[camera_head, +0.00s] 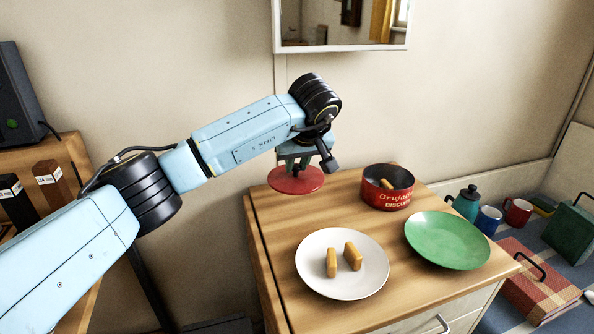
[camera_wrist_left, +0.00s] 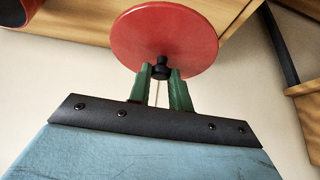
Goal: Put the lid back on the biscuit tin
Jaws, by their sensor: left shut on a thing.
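The red biscuit tin (camera_head: 387,194) stands upright and open at the back of the wooden cabinet top, with a biscuit (camera_head: 386,183) showing inside. My left gripper (camera_head: 296,168) is shut on the black knob of the round red lid (camera_head: 295,181). It holds the lid roughly level near the cabinet's back left edge, to the left of the tin and apart from it. In the left wrist view, the lid (camera_wrist_left: 165,35) hangs beyond the green fingers (camera_wrist_left: 160,78), which grip its knob (camera_wrist_left: 161,68). My right gripper is not in view.
A white plate (camera_head: 318,286) with two biscuits (camera_head: 342,259) is at the cabinet's front left. A green plate (camera_head: 447,240) is at the right. Mugs (camera_head: 517,211), a bottle (camera_head: 467,203) and a checked box (camera_head: 536,280) are beyond the right edge. Bare wood lies between lid and tin.

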